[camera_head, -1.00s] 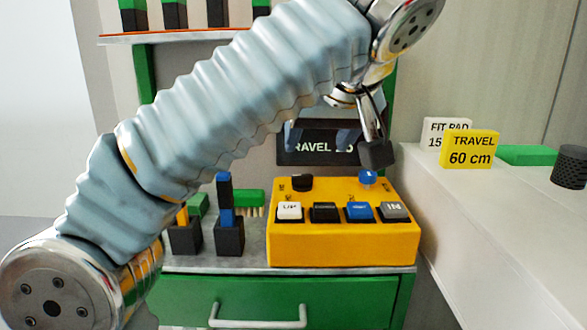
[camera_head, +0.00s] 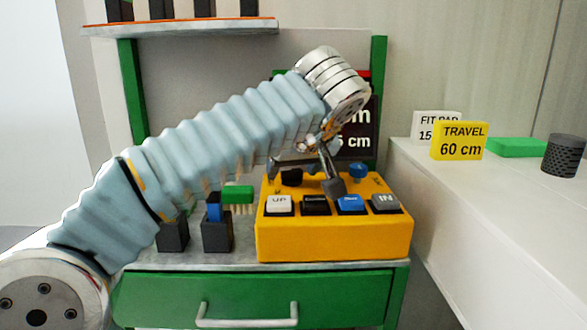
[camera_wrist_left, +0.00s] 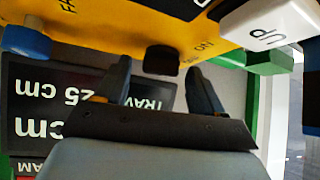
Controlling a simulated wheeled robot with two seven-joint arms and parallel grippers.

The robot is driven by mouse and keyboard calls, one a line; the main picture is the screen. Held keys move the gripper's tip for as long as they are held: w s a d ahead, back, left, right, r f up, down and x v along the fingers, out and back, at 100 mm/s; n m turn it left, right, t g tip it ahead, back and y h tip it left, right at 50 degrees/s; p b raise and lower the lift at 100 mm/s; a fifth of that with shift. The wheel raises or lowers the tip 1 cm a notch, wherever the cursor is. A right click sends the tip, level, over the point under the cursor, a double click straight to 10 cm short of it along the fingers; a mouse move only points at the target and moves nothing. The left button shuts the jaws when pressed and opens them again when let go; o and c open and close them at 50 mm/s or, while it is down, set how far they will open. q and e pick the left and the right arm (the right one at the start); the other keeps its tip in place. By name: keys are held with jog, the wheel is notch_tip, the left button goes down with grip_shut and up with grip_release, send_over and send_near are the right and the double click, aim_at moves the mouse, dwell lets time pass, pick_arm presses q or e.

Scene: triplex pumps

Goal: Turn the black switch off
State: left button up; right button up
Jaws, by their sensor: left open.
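The black switch (camera_head: 291,178) stands at the back left of the yellow control box (camera_head: 335,241), behind the white UP button. In the left wrist view the black switch (camera_wrist_left: 162,60) lies between the fingertips, slightly beyond them, with an ON label beside it. My left gripper (camera_head: 304,178) is open over the back of the box, one finger to each side of the switch. No contact with the switch can be made out. The finger on the right in the head view partly covers the box top. The right gripper is out of view.
A blue knob (camera_head: 357,171) stands at the box's back right. White UP, black, blue and grey IN buttons line its front. Dark holders (camera_head: 217,235) and a green brush (camera_head: 238,195) are at the left. A dark sign (camera_head: 362,130) stands behind. A white counter (camera_head: 480,210) is at right.

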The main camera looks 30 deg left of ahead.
pick_arm(q)
jog(key=c, duration=1.1)
jog(key=shift+o, duration=0.2)
jog(key=shift+a+f+m+t+h+b, duration=0.15)
jog(key=shift+m+t+h+b, duration=0.25)
jog(key=shift+m, duration=0.3)
jog(key=shift+m+t+h, duration=0.3)
jog(key=shift+m+h, duration=0.3)
jog(key=shift+m, duration=0.2)
jog(key=o, duration=1.1)
jog(key=shift+c, duration=0.2)
jog(key=shift+s+r, duration=0.1)
jog(key=shift+r, duration=0.1)
